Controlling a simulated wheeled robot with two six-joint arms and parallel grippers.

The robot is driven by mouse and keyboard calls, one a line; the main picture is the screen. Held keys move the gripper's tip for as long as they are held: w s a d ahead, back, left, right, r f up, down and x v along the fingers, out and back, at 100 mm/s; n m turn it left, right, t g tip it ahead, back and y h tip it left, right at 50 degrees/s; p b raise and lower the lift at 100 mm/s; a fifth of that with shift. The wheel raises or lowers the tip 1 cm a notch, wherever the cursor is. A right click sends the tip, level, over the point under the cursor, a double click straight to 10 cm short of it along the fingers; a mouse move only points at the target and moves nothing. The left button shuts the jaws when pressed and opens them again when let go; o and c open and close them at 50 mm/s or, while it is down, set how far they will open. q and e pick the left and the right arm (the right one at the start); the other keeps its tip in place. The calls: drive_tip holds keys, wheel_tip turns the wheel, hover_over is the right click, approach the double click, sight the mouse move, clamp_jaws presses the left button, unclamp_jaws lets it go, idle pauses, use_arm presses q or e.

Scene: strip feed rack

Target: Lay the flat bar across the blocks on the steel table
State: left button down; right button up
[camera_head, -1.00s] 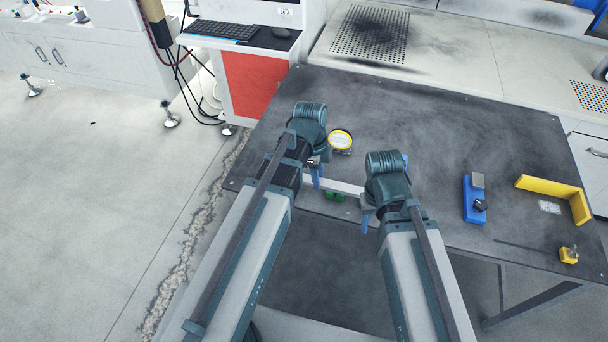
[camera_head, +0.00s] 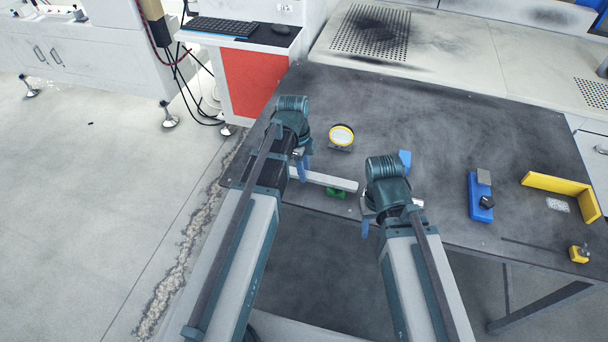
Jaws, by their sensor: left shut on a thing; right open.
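The flat bar (camera_head: 332,181) is a pale, narrow strip near the front left edge of the dark steel table (camera_head: 455,150). My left gripper (camera_head: 303,168) is shut on its left end. The bar's right end is free and stops short of my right gripper (camera_head: 385,193). That gripper is open, its blue fingers apart, with its own arm hiding the space between them. A green block (camera_head: 336,194) shows just under the bar's middle; I cannot tell whether they touch. Any other block below the bar is hidden.
A round yellow-rimmed item (camera_head: 341,135) stands behind the bar. To the right are a blue fixture with a grey top (camera_head: 480,197), a yellow angle piece (camera_head: 558,185) and a small yellow block (camera_head: 579,254). The table's middle and back are largely clear.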

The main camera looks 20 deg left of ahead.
use_arm(q)
drive_tip(key=shift+f, duration=0.1)
drive_tip(key=c, duration=0.5)
unclamp_jaws()
wheel_tip(320, 180, up, 12)
drive_tip(key=a+p, duration=0.1)
drive_tip(key=p, duration=1.1)
drive_tip(key=s+d+n+y, duration=0.1)
drive_tip(key=s+d+n, duration=0.2)
drive_tip(key=s+n, duration=0.1)
drive_tip(key=s+d+n, duration=0.4)
drive_tip(key=s+n, duration=0.1)
drive_tip(key=s+d+n+y, duration=0.1)
drive_tip(key=s+d+n, duration=0.3)
drive_tip(key=s+n, duration=0.1)
drive_tip(key=shift+s+d+n+y, duration=0.2)
drive_tip(key=shift+d+n+y, duration=0.05)
drive_tip(key=shift+n+y, duration=0.05)
